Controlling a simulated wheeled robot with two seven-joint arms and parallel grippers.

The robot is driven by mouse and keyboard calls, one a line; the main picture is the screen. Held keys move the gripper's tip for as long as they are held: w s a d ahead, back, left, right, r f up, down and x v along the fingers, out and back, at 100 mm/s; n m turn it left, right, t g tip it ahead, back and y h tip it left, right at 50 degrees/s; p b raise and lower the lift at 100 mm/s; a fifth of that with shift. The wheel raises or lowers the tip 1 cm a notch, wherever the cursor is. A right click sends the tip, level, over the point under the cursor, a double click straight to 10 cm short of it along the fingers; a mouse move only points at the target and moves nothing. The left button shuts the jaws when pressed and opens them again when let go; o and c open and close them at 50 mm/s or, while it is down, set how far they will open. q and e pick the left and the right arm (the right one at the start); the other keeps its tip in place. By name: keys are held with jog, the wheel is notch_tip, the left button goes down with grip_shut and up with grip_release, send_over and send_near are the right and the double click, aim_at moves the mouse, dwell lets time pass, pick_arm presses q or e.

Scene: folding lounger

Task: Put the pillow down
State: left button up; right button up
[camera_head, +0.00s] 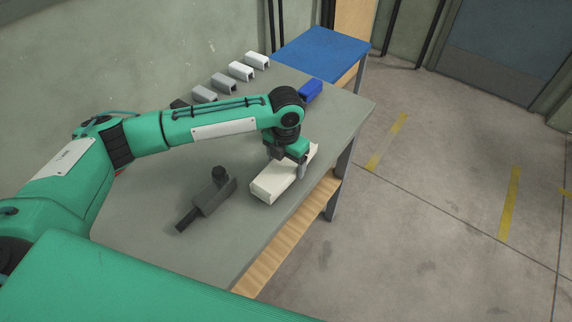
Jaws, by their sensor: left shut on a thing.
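The pillow appears to be the cream-white oblong block (268,187) near the right edge of the grey table (150,235). My left gripper (287,168) comes down on it from above, with its fingers at the block's sides, and is shut on it. The gripper and wrist hide part of the block's far half. I cannot tell whether the block's underside touches the table top. My right gripper is not in view.
A dark grey part with a round knob (207,203) lies left of the block. Several grey and white channel pieces (241,70) line the table's back. A blue piece (311,90) sits near the far corner. A blue-topped table (325,45) stands beyond. The table's near-left top is bare.

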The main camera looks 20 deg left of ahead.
aim_at(286, 162)
pick_arm(q)
jog(key=shift+f, duration=0.95)
jog(key=o, duration=1)
jog(key=shift+f, duration=0.15)
jog(key=shift+o, duration=0.2)
jog(key=shift+r, duration=0.4)
notch_tip(286, 162, up, 10)
jog(key=shift+r+b, duration=0.25)
jog(key=shift+b, duration=0.7)
jog(key=shift+s+r, duration=0.1)
jog(key=shift+r, duration=0.45)
